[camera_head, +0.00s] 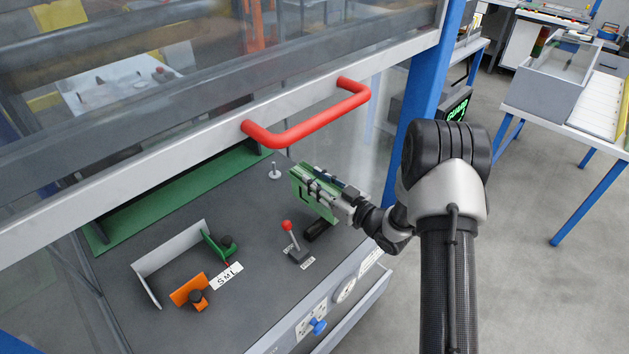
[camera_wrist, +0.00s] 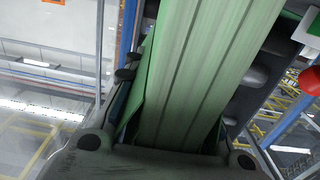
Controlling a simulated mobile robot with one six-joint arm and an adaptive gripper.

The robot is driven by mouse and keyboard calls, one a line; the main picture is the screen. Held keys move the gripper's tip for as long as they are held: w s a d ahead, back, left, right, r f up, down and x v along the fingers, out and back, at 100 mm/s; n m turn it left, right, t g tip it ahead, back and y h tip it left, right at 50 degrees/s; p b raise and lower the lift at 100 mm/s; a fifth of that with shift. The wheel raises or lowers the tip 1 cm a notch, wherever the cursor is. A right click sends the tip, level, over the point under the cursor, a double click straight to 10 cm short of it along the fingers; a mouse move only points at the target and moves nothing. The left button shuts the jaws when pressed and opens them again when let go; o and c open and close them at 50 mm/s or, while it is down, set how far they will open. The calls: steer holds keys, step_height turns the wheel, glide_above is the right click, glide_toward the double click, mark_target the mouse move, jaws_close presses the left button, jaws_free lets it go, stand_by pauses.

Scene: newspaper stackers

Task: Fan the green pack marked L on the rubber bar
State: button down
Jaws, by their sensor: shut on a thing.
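The green pack (camera_head: 300,178) stands tilted in the jaws of my gripper (camera_head: 322,188), above the grey worktop near its right side. In the wrist view the green pack (camera_wrist: 195,70) fills the middle, with long lines along its face and one sheet edge standing apart at the left. My gripper (camera_wrist: 190,78) is shut on it. No L mark can be read on it. A short black bar (camera_head: 317,229), which looks like the rubber bar, lies on the worktop just below the pack. I cannot tell whether the pack touches it.
A red-knobbed lever (camera_head: 288,226) stands just left of the bar. A red handle (camera_head: 305,120) on the raised guard hangs close above. A white angled fence (camera_head: 168,250), an orange stop (camera_head: 190,289) and an S M L label (camera_head: 227,276) are at left.

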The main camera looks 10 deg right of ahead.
mark_target(334, 193)
steer(key=shift+s+d+f, duration=0.1)
steer(key=shift+s+f, duration=0.05)
steer(key=shift+s, duration=0.05)
steer(key=shift+s+d, duration=0.4)
steer(key=shift+s, duration=0.1)
steer(key=shift+s+d, duration=0.45)
steer(key=shift+s, duration=0.1)
steer(key=shift+r, duration=0.2)
steer(key=shift+s+d, duration=0.4)
steer(key=shift+s, duration=0.15)
steer(key=shift+s+d, duration=0.1)
steer(key=shift+s, duration=0.05)
steer(key=shift+s+d+f, duration=0.1)
steer(key=shift+s+d, duration=0.2)
steer(key=shift+s, duration=0.15)
steer(key=shift+s, duration=0.1)
